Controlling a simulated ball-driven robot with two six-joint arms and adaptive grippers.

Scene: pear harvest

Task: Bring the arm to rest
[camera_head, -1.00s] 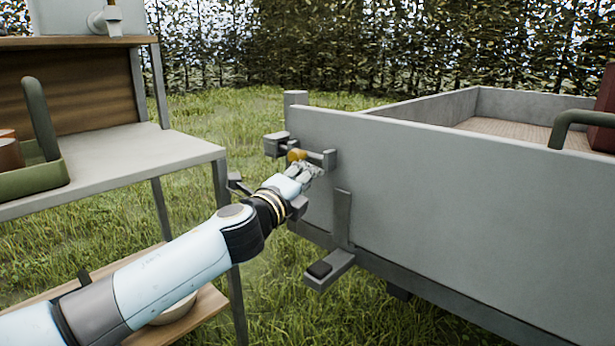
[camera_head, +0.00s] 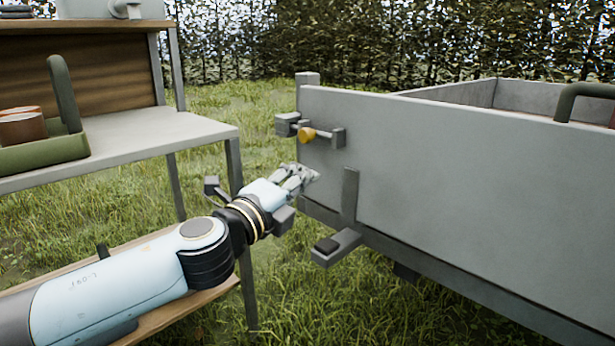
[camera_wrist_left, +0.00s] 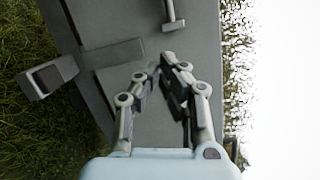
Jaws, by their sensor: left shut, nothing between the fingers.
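My left gripper (camera_head: 312,176) is shut and empty in the head view. It is in front of the grey side panel of a cart or trailer (camera_head: 450,170), below a latch with a yellow-orange knob (camera_head: 307,135). In the left wrist view my left gripper (camera_wrist_left: 160,66) points along the grey panel (camera_wrist_left: 105,30); I cannot tell whether its fingertips touch the panel. My right gripper is in neither view.
A grey step bracket (camera_head: 336,248) sticks out low on the cart. At the left stands a shelf (camera_head: 140,142) with a green handled tray (camera_head: 45,153) holding brown round items. Grass shows between shelf and cart. A hedge stands behind.

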